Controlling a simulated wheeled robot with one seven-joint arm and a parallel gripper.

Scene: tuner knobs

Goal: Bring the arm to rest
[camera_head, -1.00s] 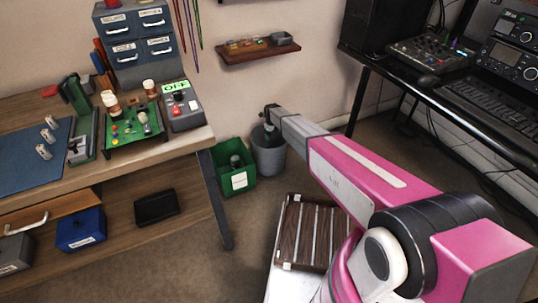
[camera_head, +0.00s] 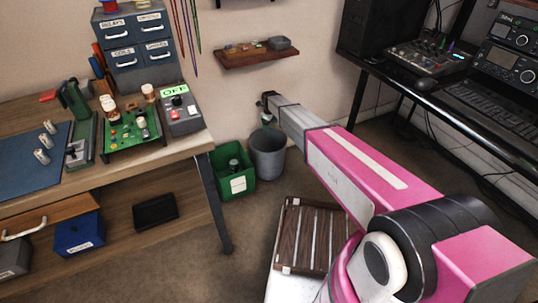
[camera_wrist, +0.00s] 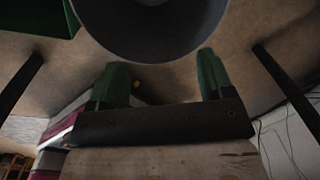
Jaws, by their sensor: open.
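My gripper (camera_wrist: 163,76) shows in the wrist view with its two green fingers spread wide and nothing between them. In the camera_head view my pink and grey arm reaches from the lower right to the back, and my gripper (camera_head: 266,116) is at its far end, small and partly hidden by the arm. It is above the grey bin (camera_head: 268,160), apart from its rim. The grey bin (camera_wrist: 150,35) also fills the top middle of the wrist view.
A green bin (camera_head: 238,186) stands left of the grey bin. The workbench (camera_head: 150,162) is at left, with a circuit board (camera_head: 130,133) and a switch box (camera_head: 180,115). A wall shelf (camera_head: 257,55) hangs behind. A black desk (camera_head: 440,100) is at right. A slatted crate (camera_head: 305,235) is below the arm.

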